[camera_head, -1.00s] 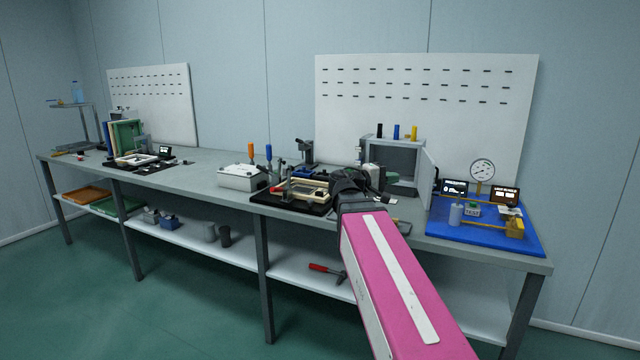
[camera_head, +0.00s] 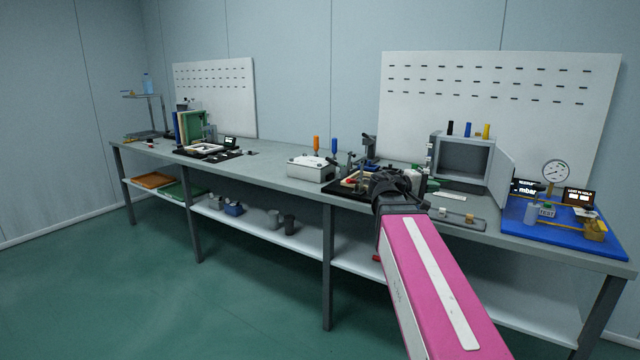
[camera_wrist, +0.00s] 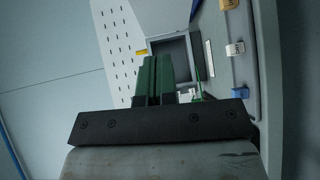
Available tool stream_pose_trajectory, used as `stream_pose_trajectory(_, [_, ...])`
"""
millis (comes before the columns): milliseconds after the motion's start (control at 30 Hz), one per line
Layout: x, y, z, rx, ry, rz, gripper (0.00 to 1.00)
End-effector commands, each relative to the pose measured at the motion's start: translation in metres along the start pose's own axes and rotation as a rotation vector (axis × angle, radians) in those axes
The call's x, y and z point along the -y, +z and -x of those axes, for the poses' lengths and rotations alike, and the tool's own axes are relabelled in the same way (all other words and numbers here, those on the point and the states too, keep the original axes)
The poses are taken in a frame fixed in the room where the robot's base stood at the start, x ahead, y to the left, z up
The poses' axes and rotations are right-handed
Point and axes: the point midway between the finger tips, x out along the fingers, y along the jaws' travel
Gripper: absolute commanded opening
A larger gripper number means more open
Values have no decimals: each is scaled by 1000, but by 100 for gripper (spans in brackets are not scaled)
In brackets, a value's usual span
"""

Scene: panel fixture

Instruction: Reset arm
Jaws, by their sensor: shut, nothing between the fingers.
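My arm, pink with a white stripe, reaches up from the lower right of the head view. Its black gripper (camera_head: 397,188) is in front of the dark fixture tray on the bench and hides part of it; the fingertips are hard to make out there. In the wrist view the two green fingers (camera_wrist: 154,76) are together and empty, pointing toward the open grey cabinet (camera_wrist: 172,52). That cabinet also shows in the head view (camera_head: 463,137), with its door swung open to the right.
The long grey bench (camera_head: 270,165) carries a white box (camera_head: 311,168), a blue mat (camera_head: 555,228) with a gauge (camera_head: 556,172), and a grey strip (camera_head: 455,217) with small parts. White pegboards (camera_head: 495,90) stand behind. The green floor (camera_head: 120,300) at front left is clear.

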Motion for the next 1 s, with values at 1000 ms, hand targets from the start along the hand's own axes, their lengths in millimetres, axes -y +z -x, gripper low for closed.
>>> stream_pose_trajectory(1000, [364, 49, 93, 82, -1211, -126, 0])
